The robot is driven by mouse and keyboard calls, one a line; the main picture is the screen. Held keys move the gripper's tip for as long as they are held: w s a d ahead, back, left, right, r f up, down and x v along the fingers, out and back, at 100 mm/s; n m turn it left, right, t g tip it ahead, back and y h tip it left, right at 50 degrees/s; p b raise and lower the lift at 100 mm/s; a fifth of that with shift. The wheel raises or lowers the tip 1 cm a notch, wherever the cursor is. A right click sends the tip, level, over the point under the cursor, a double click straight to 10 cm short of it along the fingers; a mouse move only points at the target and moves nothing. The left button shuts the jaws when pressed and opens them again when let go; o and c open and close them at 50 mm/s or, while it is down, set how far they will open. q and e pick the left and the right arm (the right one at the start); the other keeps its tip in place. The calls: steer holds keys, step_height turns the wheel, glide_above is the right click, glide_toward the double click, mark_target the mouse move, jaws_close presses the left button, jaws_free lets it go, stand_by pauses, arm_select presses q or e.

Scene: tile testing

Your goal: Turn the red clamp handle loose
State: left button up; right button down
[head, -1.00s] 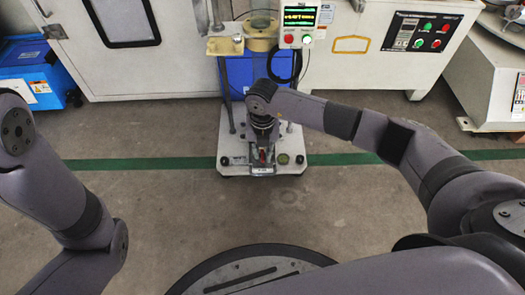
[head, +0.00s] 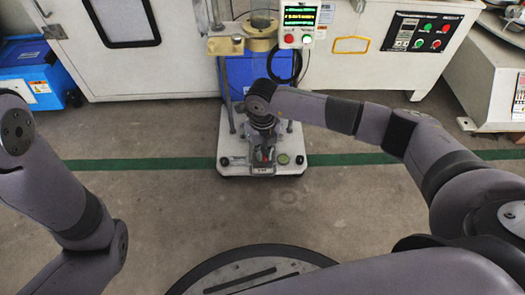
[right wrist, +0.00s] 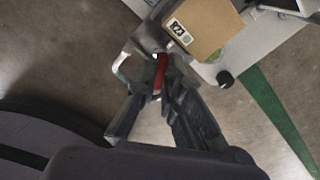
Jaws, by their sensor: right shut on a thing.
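The red clamp handle (right wrist: 160,72) shows in the right wrist view as a short red bar between the fingertips of my right gripper (right wrist: 158,88). The gripper is shut on it. In the head view only a small spot of red (head: 265,155) shows at my right gripper (head: 264,150), low over the front of the test machine's white base (head: 235,164). The fingers hide part of the handle, and the clamp's parts under it are hard to make out. My left arm comes in at the left; its gripper is outside the picture.
A tan block with a label (right wrist: 208,27) lies close beyond the fingers in the right wrist view, with a dark round knob (right wrist: 224,78) nearby. A control box (head: 299,26) with a lit screen stands above the machine. Open floor (head: 150,200) lies in front.

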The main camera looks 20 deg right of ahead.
steer(key=n, duration=0.6)
steer(key=shift+b, duration=0.3)
steer(key=n, duration=0.4)
steer(key=shift+b, duration=0.4)
steer(key=shift+n, duration=1)
steer(key=c, duration=2)
jaws_free()
steer(key=shift+o, duration=0.2)
